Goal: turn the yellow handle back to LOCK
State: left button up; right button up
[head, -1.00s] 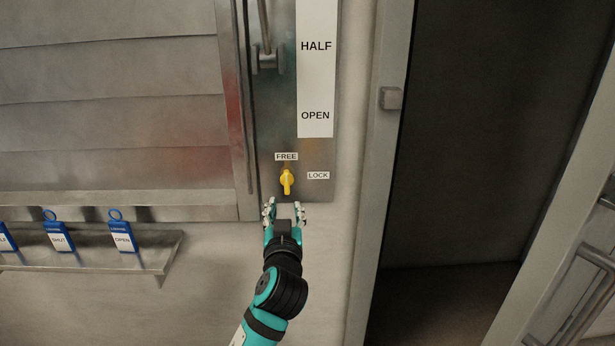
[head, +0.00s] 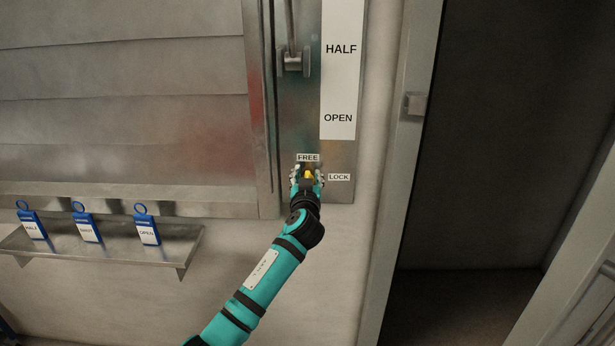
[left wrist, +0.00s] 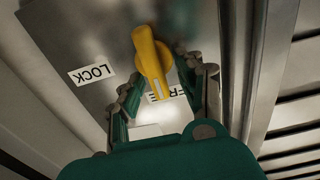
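The yellow handle (head: 308,175) is on the metal panel, mostly hidden behind my left gripper in the head view. In the left wrist view the handle (left wrist: 150,58) shows clearly, with its white-marked end at the FREE label (left wrist: 176,95). The LOCK label (left wrist: 91,73) is off to one side of it; in the head view LOCK (head: 339,177) is right of the handle and FREE (head: 308,158) is above it. My left gripper (head: 307,173) is open, its fingers spread on either side of the handle. Whether a finger touches it I cannot tell. My right gripper is not in view.
A lever (head: 292,60) and a HALF/OPEN scale strip (head: 340,85) are higher on the panel. A shelf (head: 110,247) with blue tags (head: 146,226) is at lower left. A door frame (head: 405,170) and dark opening are to the right.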

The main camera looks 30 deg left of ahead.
pick_arm(q)
grip_shut()
jog(key=shift+m, duration=0.4)
jog(key=m, duration=0.1)
jog(key=m+p, duration=0.1)
jog(key=m, duration=0.1)
jog(key=shift+w+d, duration=0.2)
jog(key=shift+d, duration=0.1)
jog(key=m, duration=0.3)
jog(key=m+p, duration=0.1)
jog(key=m, duration=0.1)
jog(key=shift+w+d+f, duration=0.15)
jog(key=shift+d+f, duration=0.1)
jog(key=shift+d, duration=0.05)
jog(key=shift+w+d+f+m+p, duration=0.1)
jog(key=shift+f+m+p, duration=0.25)
jog(key=shift+m, duration=1.2)
jog(key=shift+d+f+m+p, duration=0.15)
jog(key=shift+m+p, duration=0.4)
jog(key=shift+m, duration=0.95)
jog(key=shift+w+d+f+m+p, duration=0.1)
jog(key=shift+f+m+p, duration=0.25)
jog(key=shift+m, duration=1.2)
